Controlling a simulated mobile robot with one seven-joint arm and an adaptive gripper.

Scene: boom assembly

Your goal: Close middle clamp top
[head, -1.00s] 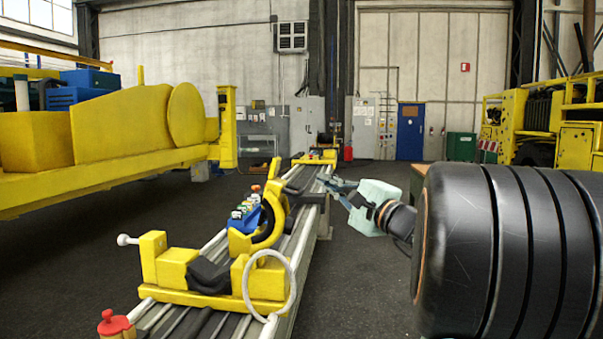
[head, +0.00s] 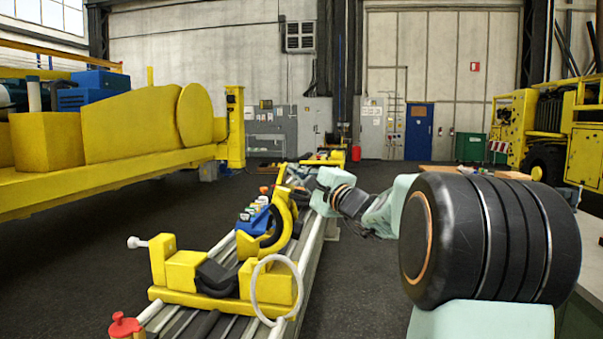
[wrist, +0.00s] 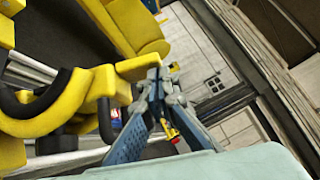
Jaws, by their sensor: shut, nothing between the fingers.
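The middle clamp (head: 279,230) is yellow with a black inner lining and stands on the long rail bench. In the head view its curved yellow part stands up, with the opening facing left. In the wrist view the clamp's yellow arc with black lining (wrist: 40,112) fills the left side. My gripper (wrist: 165,75) has its blue-grey fingers together and empty. Its tips are beside a yellow lug of the clamp (wrist: 112,84); I cannot tell whether they touch.
A nearer yellow clamp (head: 210,275) with a white ring handle (head: 277,290) sits at the front of the rail bench (head: 312,250). Blue parts with colored knobs (head: 255,215) lie left of the middle clamp. Open floor lies right of the bench. A long yellow machine (head: 130,130) stands left.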

